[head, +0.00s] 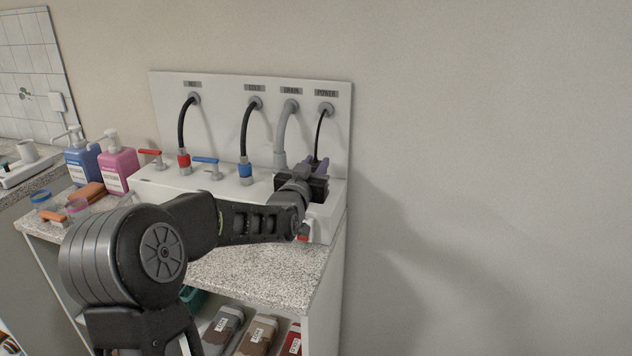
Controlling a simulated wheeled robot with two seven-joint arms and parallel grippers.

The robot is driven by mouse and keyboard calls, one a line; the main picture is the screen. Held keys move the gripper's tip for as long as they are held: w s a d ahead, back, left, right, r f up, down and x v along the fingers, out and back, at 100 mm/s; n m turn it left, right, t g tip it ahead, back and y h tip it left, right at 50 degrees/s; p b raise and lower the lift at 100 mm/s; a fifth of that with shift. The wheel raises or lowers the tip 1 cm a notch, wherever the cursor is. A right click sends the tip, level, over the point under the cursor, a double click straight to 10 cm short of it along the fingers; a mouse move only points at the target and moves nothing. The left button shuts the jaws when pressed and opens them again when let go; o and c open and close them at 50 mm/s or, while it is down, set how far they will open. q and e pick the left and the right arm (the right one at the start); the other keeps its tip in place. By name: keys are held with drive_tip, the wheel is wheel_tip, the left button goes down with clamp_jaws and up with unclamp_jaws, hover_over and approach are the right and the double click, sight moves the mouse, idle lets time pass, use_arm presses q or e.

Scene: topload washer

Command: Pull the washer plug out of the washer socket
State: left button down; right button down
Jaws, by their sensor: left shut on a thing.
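My left gripper (313,165) is at the right end of the white ledge box below the POWER label, with its fingers shut around the washer plug. The plug itself is mostly hidden by the fingers. Its black power cord (320,132) comes out of the grey ring under the POWER label and curves down to the gripper. The washer socket is hidden behind my gripper and wrist, so I cannot tell whether the plug sits in it. My right gripper is not in view.
The grey drain hose (281,135) hangs just left of my gripper. The cold hose (244,130), hot hose (181,125), blue valve (207,161) and red valve (151,153) are further left. Soap bottles (117,168) stand at left. The speckled counter (260,272) lies below my forearm.

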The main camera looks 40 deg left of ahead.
use_arm(q)
drive_tip(key=shift+r, duration=0.15)
drive_tip(key=shift+r, duration=1.45)
drive_tip(key=shift+f, duration=0.1)
